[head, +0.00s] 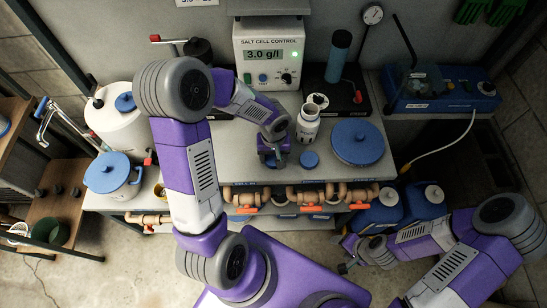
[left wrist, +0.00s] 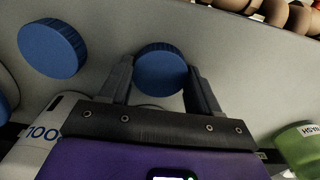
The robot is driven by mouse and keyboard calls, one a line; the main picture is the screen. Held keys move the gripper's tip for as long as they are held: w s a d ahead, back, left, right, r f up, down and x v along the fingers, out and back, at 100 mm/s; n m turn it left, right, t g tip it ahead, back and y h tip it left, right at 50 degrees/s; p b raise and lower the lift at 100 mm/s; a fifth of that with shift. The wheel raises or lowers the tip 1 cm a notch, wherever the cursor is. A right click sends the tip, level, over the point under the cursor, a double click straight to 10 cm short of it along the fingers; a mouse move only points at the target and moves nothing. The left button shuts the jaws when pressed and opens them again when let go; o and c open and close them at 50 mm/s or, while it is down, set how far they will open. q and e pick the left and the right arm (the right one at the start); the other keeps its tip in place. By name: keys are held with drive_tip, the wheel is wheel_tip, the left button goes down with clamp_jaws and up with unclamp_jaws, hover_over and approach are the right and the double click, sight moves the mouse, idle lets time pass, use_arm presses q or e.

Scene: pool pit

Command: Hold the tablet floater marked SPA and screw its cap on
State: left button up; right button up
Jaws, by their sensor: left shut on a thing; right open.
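My left gripper (head: 273,158) is low over the counter, left of a loose blue cap (head: 309,160). In the left wrist view its fingers (left wrist: 163,85) are shut on a blue round ridged piece (left wrist: 160,70). What is below that piece is mostly hidden, and I cannot tell whether it is the floater or a cap. No SPA marking is readable. The loose blue cap also shows in the left wrist view (left wrist: 50,48), apart from the gripper. My right gripper (head: 350,256) is open and empty, low in front of the counter.
An uncapped white bottle (head: 307,126) stands behind the loose cap. A large blue lid (head: 357,141) lies to the right. The salt cell control box (head: 268,54) stands at the back. Pipes with orange valves (head: 300,196) run along the counter's front. Blue canisters (head: 428,200) stand below right.

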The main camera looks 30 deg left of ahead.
sight(274, 158)
use_arm(q)
drive_tip(key=shift+c, duration=0.6)
wheel_tip(274, 158, up, 10)
drive_tip(key=p, duration=0.2)
